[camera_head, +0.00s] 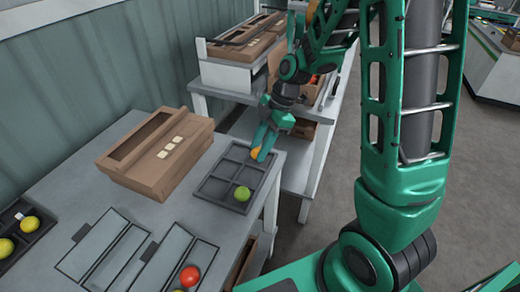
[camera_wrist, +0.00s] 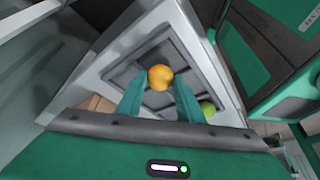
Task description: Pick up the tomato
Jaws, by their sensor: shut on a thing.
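An orange-yellow tomato (camera_head: 256,153) is at the tips of my gripper (camera_head: 261,146), over the far right part of a dark tray with compartments (camera_head: 214,187). In the wrist view the tomato (camera_wrist: 160,77) sits between the two green fingertips (camera_wrist: 158,88), which are shut on it. The tray (camera_wrist: 122,72) shows behind it. I cannot tell exactly how high the tomato is above the tray. A green tomato (camera_head: 242,193) lies in the tray's near right compartment and also shows in the wrist view (camera_wrist: 207,108), partly hidden by my right finger.
A brown cardboard box (camera_head: 150,178) stands left of the tray. Flat grey frames (camera_head: 105,243) and a red tomato (camera_head: 189,276) lie nearer. Another dark tray (camera_head: 38,232) holds yellow-green tomatoes at far left. A shelf with boxes (camera_head: 240,48) stands behind. Bare tabletop surrounds the tray.

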